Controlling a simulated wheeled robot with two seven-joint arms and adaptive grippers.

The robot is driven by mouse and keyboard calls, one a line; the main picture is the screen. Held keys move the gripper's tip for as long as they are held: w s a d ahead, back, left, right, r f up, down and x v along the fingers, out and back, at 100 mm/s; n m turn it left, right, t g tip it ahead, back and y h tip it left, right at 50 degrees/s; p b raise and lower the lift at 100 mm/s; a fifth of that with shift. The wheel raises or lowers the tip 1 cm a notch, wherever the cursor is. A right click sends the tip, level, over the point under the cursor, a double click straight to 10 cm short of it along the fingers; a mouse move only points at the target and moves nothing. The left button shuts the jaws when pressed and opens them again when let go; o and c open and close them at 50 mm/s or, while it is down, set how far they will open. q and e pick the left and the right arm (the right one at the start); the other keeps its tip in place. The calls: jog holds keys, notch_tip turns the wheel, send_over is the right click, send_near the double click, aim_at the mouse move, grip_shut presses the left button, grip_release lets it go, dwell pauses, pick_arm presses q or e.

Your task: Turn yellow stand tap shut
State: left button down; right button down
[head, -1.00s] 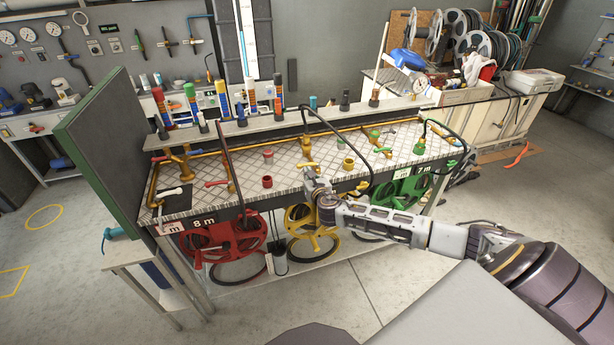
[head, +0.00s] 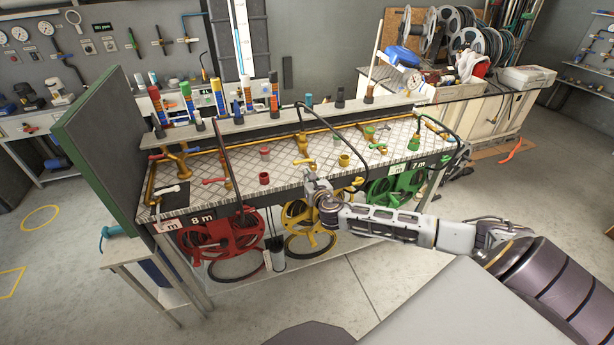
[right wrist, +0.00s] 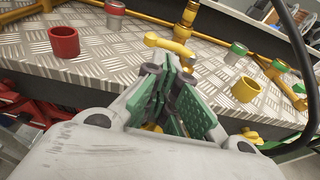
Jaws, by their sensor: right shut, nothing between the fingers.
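The yellow stand tap (head: 303,144) stands on the checker-plate bench top, in the middle of the bench. Its yellow handle (right wrist: 168,46) shows in the right wrist view as a bar lying crosswise, just beyond my fingertips. My right gripper (head: 309,176) is at the front edge of the bench, in front of the tap. In the right wrist view its green-padded fingers (right wrist: 179,68) are shut and empty. I cannot tell whether the fingertips touch the handle. My left gripper is in neither view.
A red cup (right wrist: 64,42) and a yellow cup (right wrist: 246,89) stand on either side of my fingers. A black hose (head: 340,128) arches over the bench right of the tap. Red (head: 222,238), yellow and green reels hang below the front edge.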

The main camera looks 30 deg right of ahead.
jog(key=v, duration=0.7)
jog(key=shift+s, duration=0.15)
dwell(0.8)
